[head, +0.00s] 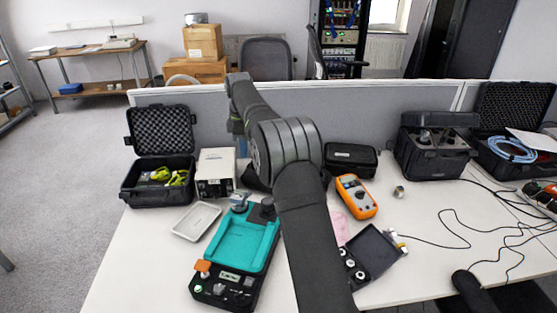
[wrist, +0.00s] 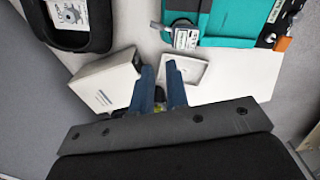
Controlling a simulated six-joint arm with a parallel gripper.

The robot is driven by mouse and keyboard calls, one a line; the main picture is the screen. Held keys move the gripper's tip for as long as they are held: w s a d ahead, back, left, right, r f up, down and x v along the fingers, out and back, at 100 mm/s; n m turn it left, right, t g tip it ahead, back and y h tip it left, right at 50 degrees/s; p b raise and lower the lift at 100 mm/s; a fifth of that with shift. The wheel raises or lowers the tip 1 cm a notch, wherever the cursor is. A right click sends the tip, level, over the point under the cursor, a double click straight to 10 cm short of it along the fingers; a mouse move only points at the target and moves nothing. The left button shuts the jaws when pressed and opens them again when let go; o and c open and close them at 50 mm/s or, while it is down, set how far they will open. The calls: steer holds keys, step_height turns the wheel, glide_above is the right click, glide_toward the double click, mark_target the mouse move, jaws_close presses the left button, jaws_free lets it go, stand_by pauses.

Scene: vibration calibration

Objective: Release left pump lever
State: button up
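A teal and black portable unit (head: 243,240) lies on the table, left of my arm. A silver round fitting (head: 238,200) stands at its far left corner, with a dark knob (head: 267,204) beside it. Small controls and an orange-topped part (head: 203,266) are at its near end. I cannot tell for sure which part is the left pump lever. In the wrist view the unit's teal panel (wrist: 228,22) and the labelled silver fitting (wrist: 186,38) are at the top. My gripper (wrist: 160,72) has two blue fingers apart with nothing between them. It is away from the unit.
A white box (head: 215,173) and a shallow tray (head: 196,221) are close by the unit; both show beyond my fingers in the wrist view. An open black case (head: 158,196) stands left. An orange multimeter (head: 357,197) and an open dark box (head: 372,257) lie right of my arm.

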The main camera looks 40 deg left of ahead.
steer(key=shift+w+f+m, duration=0.1)
steer(key=shift+f+m, duration=0.25)
steer(key=shift+m, duration=0.45)
jaws_close()
steer(key=shift+w+d+f+m, duration=0.6)
steer(key=shift+d+f+m, duration=0.5)
steer(key=shift+f+m, duration=8.7)
steer(key=s+a+r+n, duration=0.3)
steer(key=s+a+n, duration=0.35)
steer(key=n, duration=0.65)
step_height(320, 180, up, 6)
steer(key=w+a, duration=0.1)
steer(key=w, duration=0.1)
steer(key=shift+r, duration=0.25)
